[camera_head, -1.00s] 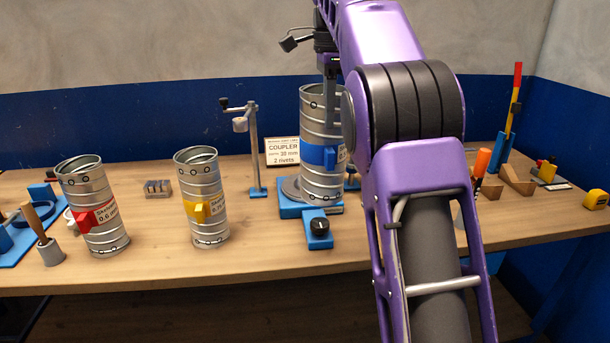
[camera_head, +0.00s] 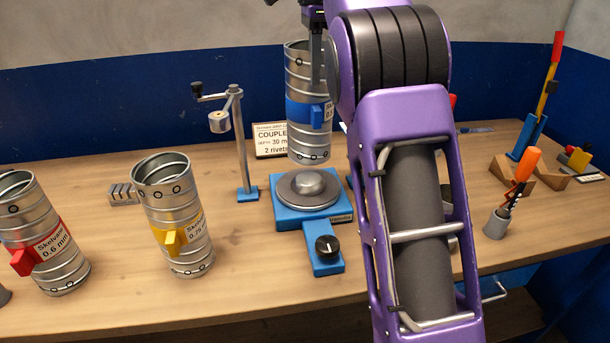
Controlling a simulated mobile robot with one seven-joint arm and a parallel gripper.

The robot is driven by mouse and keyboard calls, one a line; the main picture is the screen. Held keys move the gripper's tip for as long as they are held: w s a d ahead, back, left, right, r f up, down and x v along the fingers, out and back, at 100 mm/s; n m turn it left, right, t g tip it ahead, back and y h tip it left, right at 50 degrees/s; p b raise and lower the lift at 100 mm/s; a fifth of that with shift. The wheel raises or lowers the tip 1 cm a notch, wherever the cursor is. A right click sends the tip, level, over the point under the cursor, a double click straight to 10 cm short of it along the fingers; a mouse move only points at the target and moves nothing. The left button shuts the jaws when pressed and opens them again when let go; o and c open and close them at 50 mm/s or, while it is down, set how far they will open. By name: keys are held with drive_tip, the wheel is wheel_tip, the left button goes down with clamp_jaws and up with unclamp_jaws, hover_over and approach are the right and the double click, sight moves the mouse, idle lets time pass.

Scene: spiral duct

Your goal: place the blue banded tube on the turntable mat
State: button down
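The blue banded tube (camera_head: 298,78) is a ribbed metal cylinder with a blue band, a blue tab and a partly hidden label. It hangs upright in the air above the turntable. My gripper (camera_head: 316,62) is at its top rim, with a finger reaching down over the wall, and holds it. The arm hides part of the grip. The turntable has a blue base (camera_head: 284,218), a round grey mat (camera_head: 292,200) with a metal dome in its middle, and a black knob (camera_head: 327,247) in front. A gap shows between the tube's bottom and the dome.
A yellow banded tube (camera_head: 163,212) and a red banded tube (camera_head: 53,262) stand to the left. A crank stand (camera_head: 240,145) rises just left of the turntable, with a coupler sign (camera_head: 268,138) behind. A tool cup (camera_head: 497,224) stands right. My arm hides the table right of the turntable.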

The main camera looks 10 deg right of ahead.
wheel_tip(320, 180, down, 10)
drive_tip(key=b, duration=0.1)
drive_tip(key=shift+w, duration=0.2)
idle(0.3)
drive_tip(key=c, duration=1.1)
unclamp_jaws()
drive_tip(key=shift+o, duration=0.2)
wheel_tip(320, 180, up, 12)
drive_tip(key=p, duration=0.1)
drive_tip(key=shift+r, duration=0.1)
